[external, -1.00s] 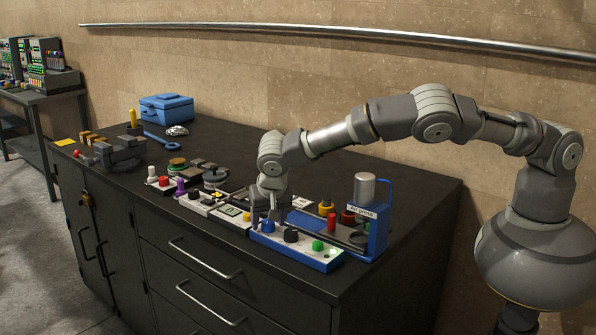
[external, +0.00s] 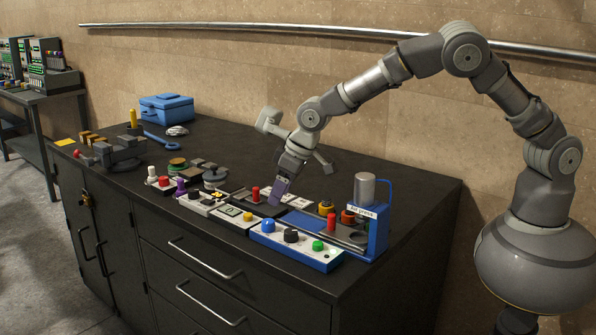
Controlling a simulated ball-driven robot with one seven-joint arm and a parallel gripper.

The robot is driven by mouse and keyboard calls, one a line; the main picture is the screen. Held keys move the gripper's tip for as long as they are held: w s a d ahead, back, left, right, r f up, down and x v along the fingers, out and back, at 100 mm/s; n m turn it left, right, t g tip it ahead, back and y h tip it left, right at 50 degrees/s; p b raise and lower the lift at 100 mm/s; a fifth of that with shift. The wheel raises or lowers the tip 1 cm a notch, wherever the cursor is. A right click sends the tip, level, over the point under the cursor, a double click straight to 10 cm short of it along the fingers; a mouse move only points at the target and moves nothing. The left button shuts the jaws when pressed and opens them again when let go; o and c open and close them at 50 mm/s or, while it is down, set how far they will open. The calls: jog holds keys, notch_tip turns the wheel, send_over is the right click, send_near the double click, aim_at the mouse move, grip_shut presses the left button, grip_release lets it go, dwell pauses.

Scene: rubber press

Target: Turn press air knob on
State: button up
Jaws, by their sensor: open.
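The air press (external: 377,232) is a blue unit with a grey cylinder on top and a small white label, near the right end of the bench. In front of it is a white control panel on a blue base (external: 325,264). The panel carries a blue knob (external: 268,226), a dark knob (external: 291,236) and a green button (external: 318,245). I cannot tell which knob is the air knob or how it is turned. My gripper (external: 276,196) is open, tilted down, behind and above the blue knob and apart from it, with nothing seen between its fingers.
A red-topped post (external: 255,195) stands just left of my gripper. More small panels and a purple-topped part (external: 181,186) lie further left. A vise (external: 120,153) and a blue toolbox (external: 166,108) are at the far left. The back right of the bench (external: 420,185) is clear.

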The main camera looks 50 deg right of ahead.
jog(key=w+d+r+m+t+b, duration=0.1)
jog(key=w+d+r+t, duration=0.1)
jog(key=d+r, duration=0.5)
jog(key=w+d+r+m+t+y+b, duration=0.1)
jog(key=d+r, duration=0.7)
jog(key=r, duration=0.8)
jog(key=shift+w+d+r+t, duration=0.15)
jog(key=shift+w+r+t, duration=0.25)
jog(key=shift+w, duration=0.8)
